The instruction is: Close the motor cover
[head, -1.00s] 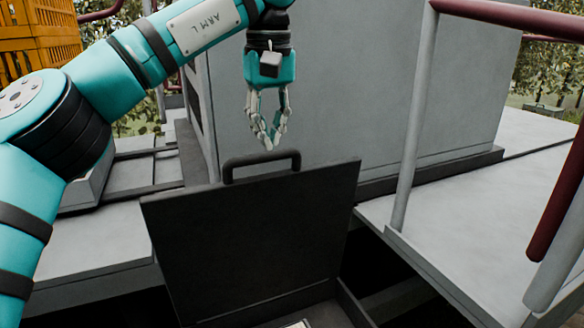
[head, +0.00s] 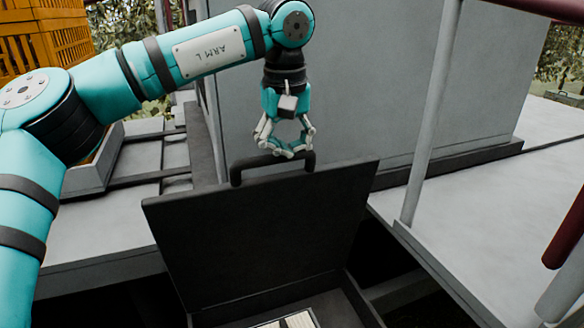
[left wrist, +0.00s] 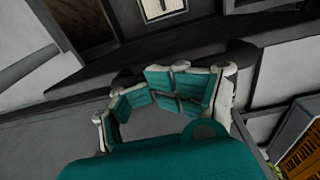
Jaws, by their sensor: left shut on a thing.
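The motor cover (head: 250,235) is a dark, flat panel standing raised and tilted open above a dark box-like opening (head: 360,300). A black bar handle (head: 237,172) sits on its top edge. My left gripper (head: 288,152) comes down from above and is shut on the handle, its fingers bowed around the bar. In the left wrist view, the fingers (left wrist: 178,95) close over the handle, which they partly hide; a dark end of it (left wrist: 240,52) shows beside them. My right gripper is not in view.
A large grey housing (head: 370,90) stands right behind the cover. A pale rail post (head: 435,110) and a dark red rail (head: 568,232) stand to the right. A yellow-orange crate (head: 45,45) is at upper left. A pale object (head: 295,320) shows inside the opening.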

